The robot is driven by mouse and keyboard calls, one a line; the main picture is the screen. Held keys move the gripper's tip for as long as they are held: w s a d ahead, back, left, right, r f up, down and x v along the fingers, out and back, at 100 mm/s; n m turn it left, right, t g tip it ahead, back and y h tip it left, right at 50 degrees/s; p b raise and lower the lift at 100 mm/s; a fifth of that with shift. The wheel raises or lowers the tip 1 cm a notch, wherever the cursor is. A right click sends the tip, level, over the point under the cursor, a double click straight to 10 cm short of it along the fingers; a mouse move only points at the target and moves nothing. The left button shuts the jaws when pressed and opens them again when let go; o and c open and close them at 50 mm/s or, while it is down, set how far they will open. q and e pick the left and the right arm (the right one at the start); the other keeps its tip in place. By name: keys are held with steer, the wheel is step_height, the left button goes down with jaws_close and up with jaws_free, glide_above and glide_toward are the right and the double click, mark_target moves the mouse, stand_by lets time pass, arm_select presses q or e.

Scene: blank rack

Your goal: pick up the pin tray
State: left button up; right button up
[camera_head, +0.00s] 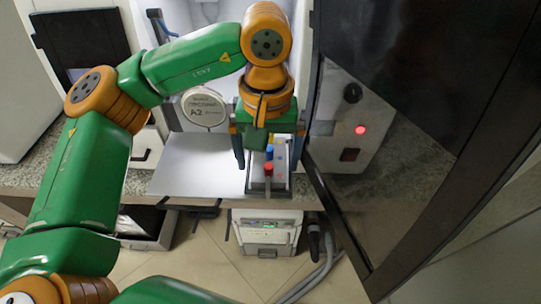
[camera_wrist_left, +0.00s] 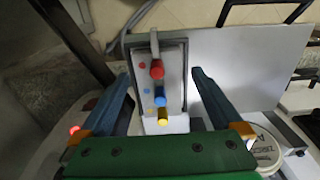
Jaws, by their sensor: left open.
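The pin tray (camera_head: 282,166) is a narrow grey tray on a light grey shelf plate. A red pin (camera_head: 268,169) and a blue pin (camera_head: 269,152) stand in it. In the left wrist view the tray (camera_wrist_left: 174,60) shows red, blue and yellow pins in a row, with small coloured dots beside them. My left gripper (camera_head: 268,158) points down over the tray, its blue fingers apart. In the left wrist view the open fingers (camera_wrist_left: 160,80) lie on either side of the tray, with nothing held. Contact with the tray cannot be told. My right gripper is not in view.
The shelf plate (camera_head: 195,165) is clear to the left of the tray. A round disc marked A2 (camera_head: 205,108) stands behind it. A dark open door (camera_head: 400,130) is close on the right, before a control box with a red light (camera_head: 360,130). A white device (camera_head: 266,232) is below.

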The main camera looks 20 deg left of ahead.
arm_select(q)
steer(key=shift+f, duration=0.65)
steer(key=shift+w+f, duration=0.35)
steer(key=shift+f, duration=0.05)
steer(key=shift+s, duration=0.15)
steer(key=c, duration=1.1)
steer(key=shift+c, duration=1.1)
steer(key=shift+r, duration=0.1)
